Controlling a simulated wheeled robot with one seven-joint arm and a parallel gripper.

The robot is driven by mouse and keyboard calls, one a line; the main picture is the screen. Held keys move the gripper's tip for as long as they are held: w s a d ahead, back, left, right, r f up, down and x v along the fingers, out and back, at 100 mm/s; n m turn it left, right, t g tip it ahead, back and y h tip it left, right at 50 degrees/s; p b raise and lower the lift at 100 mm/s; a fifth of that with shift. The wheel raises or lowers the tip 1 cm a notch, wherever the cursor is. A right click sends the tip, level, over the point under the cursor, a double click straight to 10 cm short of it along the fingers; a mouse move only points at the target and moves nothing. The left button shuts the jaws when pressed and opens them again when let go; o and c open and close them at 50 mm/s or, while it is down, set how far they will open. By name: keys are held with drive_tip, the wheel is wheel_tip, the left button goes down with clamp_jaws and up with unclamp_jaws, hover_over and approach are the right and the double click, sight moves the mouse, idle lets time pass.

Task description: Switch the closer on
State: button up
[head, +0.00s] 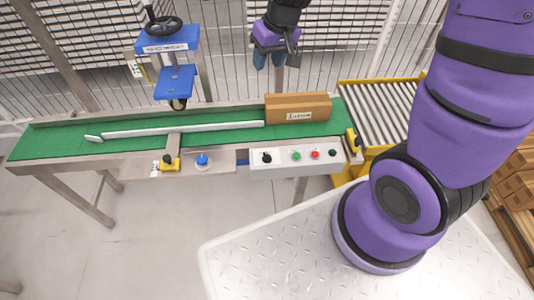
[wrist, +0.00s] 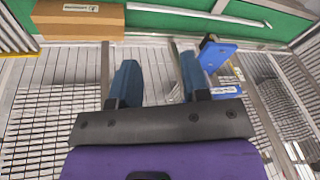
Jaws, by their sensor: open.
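The closer is a bench with a green belt (head: 60,146) and a blue head (head: 170,40) with a black handwheel on top. Its white control panel (head: 280,168) sits on the front edge. The panel carries a black knob (head: 267,157), a green button (head: 297,156), a red button (head: 315,154) and a dark button (head: 332,153). My gripper (head: 268,62) is in the air behind the belt, above and beyond the brown box, well away from the panel. In the wrist view its two blue fingers (wrist: 158,85) are apart with nothing between them. The panel is not visible there.
A brown carton (head: 298,108) lies on the belt's right end, and also shows in the wrist view (wrist: 78,20). A white guide rail (head: 190,129) runs along the belt. A roller conveyor (head: 380,108) stands at the right. Wire fencing (head: 230,75) stands behind.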

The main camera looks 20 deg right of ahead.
wheel_tip(320, 180, down, 14)
drive_tip(key=w+a+g, duration=0.1)
drive_tip(key=w, duration=0.1)
drive_tip(key=g+h, duration=0.1)
drive_tip(key=h, duration=0.1)
approach(267, 155)
wheel_tip(267, 155, down, 9)
drive_tip(key=shift+w+d+f, duration=0.1)
drive_tip(key=shift+w+f, duration=0.05)
drive_tip(key=shift+f, duration=0.05)
clamp_jaws()
